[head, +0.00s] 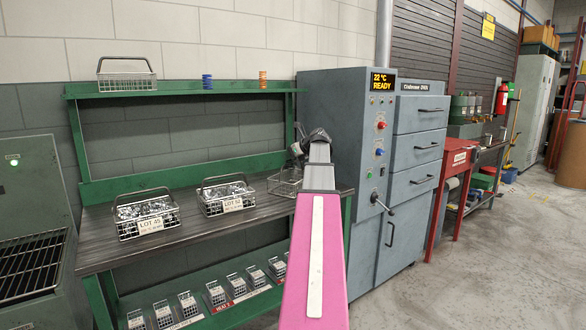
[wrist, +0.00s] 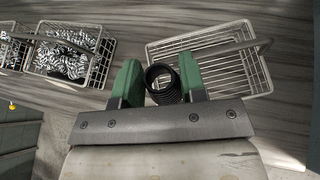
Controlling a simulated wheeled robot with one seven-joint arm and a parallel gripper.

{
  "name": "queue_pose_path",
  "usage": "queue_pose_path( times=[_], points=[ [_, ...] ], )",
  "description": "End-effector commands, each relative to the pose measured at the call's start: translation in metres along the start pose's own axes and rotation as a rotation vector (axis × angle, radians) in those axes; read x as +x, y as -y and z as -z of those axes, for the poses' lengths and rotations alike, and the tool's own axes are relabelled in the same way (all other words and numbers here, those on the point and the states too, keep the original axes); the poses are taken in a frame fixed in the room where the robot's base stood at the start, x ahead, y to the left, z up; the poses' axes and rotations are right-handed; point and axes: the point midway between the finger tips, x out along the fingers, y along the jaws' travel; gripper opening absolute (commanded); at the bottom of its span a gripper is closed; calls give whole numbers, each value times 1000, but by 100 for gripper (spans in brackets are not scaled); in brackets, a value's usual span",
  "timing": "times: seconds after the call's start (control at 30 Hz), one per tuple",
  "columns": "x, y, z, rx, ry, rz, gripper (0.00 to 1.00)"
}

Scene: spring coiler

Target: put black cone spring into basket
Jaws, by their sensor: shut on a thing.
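In the wrist view my gripper (wrist: 160,85) is shut on the black cone spring (wrist: 165,86), which sits between its green fingers with its open end facing the camera. An empty wire basket (wrist: 262,78) lies on the bench beyond and to the right of the fingers. The spring appears over or in front of the basket's near left corner; its height above the bench is hard to tell. In the head view the basket (head: 284,188) shows partly behind my pink arm, and the spring cannot be made out there.
Two wire baskets of metal parts, labelled LOT 45 (head: 148,212) and LOT 52 (head: 226,196), stand on the bench (head: 185,243) to the left. A grey cabinet (head: 345,150) stands close on the right. The upper shelf (head: 180,90) holds another basket, a blue spring and an orange spring.

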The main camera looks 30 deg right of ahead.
Motion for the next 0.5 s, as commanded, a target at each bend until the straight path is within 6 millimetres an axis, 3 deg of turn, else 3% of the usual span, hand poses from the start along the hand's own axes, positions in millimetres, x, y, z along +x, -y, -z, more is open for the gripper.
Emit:
queue_pose_path(
  times=[0.03,0.2,0.5],
  points=[
    [4,10,3,2,-1,0,14],
    [8,24,11,0,0,0,14],
    [20,23,34,1,0,-1,14]
  ],
)
